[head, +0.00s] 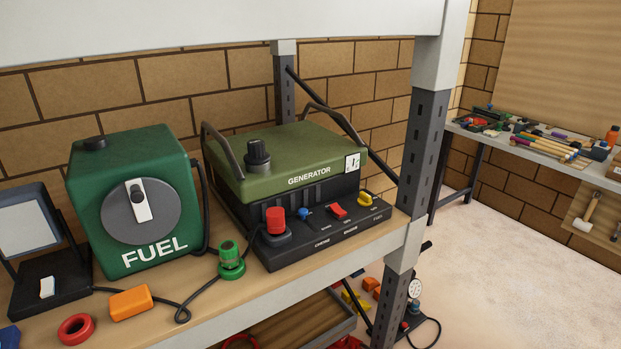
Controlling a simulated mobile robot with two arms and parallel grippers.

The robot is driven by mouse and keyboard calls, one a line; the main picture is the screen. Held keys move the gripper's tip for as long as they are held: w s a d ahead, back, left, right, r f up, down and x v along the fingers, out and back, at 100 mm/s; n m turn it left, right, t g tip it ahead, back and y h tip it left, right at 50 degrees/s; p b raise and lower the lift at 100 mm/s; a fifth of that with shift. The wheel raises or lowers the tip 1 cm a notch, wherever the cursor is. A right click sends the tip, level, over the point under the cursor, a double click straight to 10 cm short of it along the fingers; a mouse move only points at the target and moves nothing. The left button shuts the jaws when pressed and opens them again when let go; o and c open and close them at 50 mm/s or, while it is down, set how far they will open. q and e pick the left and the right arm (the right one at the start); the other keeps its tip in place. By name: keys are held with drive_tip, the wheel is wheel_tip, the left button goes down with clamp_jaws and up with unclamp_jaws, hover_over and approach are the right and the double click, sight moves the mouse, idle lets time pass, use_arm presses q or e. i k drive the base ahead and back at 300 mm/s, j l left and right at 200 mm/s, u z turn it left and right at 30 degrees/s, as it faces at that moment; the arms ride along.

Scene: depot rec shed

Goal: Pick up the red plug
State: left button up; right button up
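A red cylindrical piece (275,219), which looks like the red plug, stands upright in a round dark base at the left end of the front panel of the green and black generator (262,172). The generator sits on the wooden shelf (205,300). A black cable (205,291) runs along the shelf and up close to the red piece; I cannot tell whether it joins it. Neither of my grippers is in view.
A green stepped piece (230,262), an orange block (131,302) and a red ring (76,328) lie in front of the green fuel box (150,240). A lamp-like panel (26,229) stands at left. A grey shelf post (420,150) rises right of the generator.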

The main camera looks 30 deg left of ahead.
sight(274, 224)
drive_tip(key=k+u, duration=0.1)
drive_tip(key=u, duration=1.15)
